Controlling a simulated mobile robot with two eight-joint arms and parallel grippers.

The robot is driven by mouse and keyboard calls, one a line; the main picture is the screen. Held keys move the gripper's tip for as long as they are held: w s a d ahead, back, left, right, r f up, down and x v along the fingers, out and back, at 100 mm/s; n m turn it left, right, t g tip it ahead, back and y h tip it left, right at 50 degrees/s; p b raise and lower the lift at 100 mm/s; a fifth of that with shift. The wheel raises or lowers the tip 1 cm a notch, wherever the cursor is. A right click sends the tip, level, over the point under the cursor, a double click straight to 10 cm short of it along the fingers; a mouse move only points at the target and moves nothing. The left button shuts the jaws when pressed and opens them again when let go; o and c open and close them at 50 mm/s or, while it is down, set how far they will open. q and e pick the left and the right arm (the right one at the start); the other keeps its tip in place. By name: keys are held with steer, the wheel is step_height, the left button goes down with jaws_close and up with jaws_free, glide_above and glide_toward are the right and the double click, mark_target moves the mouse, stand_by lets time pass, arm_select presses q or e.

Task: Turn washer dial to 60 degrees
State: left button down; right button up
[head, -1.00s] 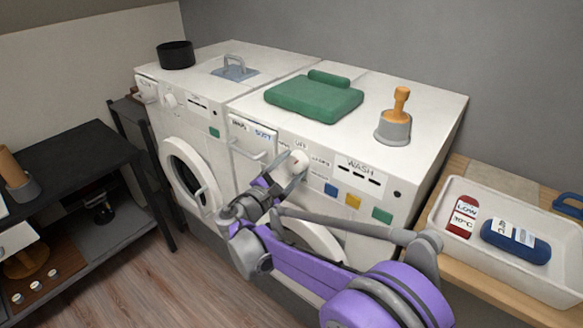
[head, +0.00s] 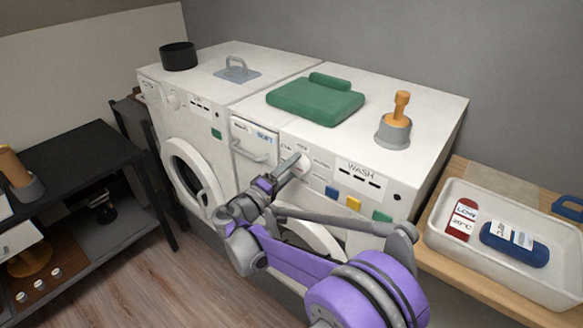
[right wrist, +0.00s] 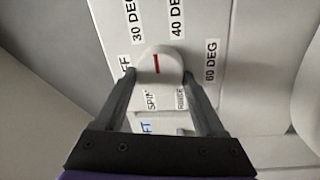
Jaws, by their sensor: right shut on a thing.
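The washer (head: 437,108) is the white machine on the right, with a WASH label on its front. Its white round dial (head: 303,160) is on the upper front panel. In the right wrist view the dial (right wrist: 160,58) carries a short red mark, with printed labels around it: 30 DEG, 40 DEG and 60 DEG (right wrist: 211,60), plus SPIN and a partly cut OFF. The red mark lies roughly between 30 DEG and 40 DEG. My right gripper (right wrist: 158,76) is shut on the dial, one finger on each side. My left gripper is not in view.
A second white machine (head: 180,120) stands on the left. A white tray (head: 440,243) stands on the wooden bench at right. A dark shelf (head: 85,150) is at left.

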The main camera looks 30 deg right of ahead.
arm_select(q)
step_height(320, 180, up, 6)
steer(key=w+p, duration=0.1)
steer(key=p, duration=0.4)
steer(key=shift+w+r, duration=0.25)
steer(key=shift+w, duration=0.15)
arm_select(e)
steer(key=shift+s+d+r+m+g, duration=0.1)
steer(key=shift+m+g, duration=0.2)
steer(key=shift+m, duration=2.85)
steer(key=shift+s+a+r+m+g, duration=0.15)
steer(key=shift+m+g, duration=0.15)
steer(key=shift+m, duration=2.8)
steer(key=shift+w+d+r+m+g, duration=0.15)
steer(key=shift+m+g, duration=0.15)
steer(key=shift+m, duration=2.85)
steer(key=shift+s+f, duration=0.1)
steer(key=shift+s, duration=0.05)
steer(key=o, duration=1.3)
steer(key=shift+o, duration=0.2)
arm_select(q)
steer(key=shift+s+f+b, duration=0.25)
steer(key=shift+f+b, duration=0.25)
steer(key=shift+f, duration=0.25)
arm_select(e)
steer(key=v, duration=1.1)
steer(key=shift+d, duration=0.1)
